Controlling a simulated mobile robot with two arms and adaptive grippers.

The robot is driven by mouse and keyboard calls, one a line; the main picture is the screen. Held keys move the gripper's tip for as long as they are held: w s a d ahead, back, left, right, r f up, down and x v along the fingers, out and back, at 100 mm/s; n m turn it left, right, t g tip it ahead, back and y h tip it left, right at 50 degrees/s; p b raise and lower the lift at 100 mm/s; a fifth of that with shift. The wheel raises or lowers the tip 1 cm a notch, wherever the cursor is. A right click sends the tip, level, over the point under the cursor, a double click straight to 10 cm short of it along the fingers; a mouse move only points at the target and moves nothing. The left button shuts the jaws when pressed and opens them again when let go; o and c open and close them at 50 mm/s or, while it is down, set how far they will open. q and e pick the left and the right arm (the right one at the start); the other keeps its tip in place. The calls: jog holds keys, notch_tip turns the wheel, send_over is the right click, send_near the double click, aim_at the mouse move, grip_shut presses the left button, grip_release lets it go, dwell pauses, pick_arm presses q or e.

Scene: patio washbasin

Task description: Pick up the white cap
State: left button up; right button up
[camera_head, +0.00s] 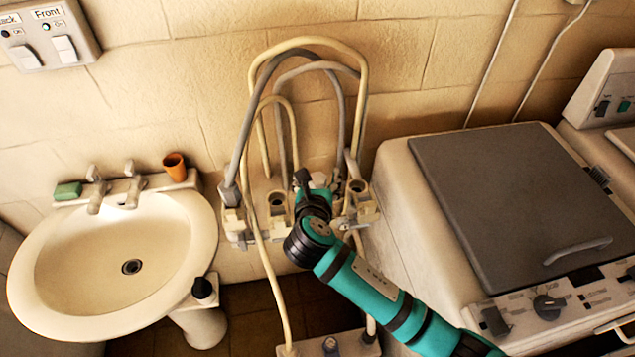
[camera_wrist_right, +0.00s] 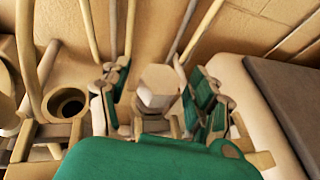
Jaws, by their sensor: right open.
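The white cap (camera_wrist_right: 158,86) shows in the right wrist view as a pale, faceted piece. It stands on the pipe fixture between the two fingers of my right gripper (camera_wrist_right: 161,96). The green-padded fingers are apart, one on each side of the cap, and gaps show between them and it. In the head view my right gripper (camera_head: 316,182) is over the middle of the pipe fixture, and my arm and wrist hide most of that spot. The cap cannot be made out clearly there. My left gripper is not in view.
Curved hoses (camera_head: 357,85) rise behind and beside my right gripper. An open round socket (camera_wrist_right: 68,103) sits left of the cap. A washbasin (camera_head: 45,305) with an orange cup (camera_head: 174,166) and green soap (camera_head: 67,191) is at left. A grey-lidded machine (camera_head: 510,185) stands close at right.

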jog(key=c, duration=1.2)
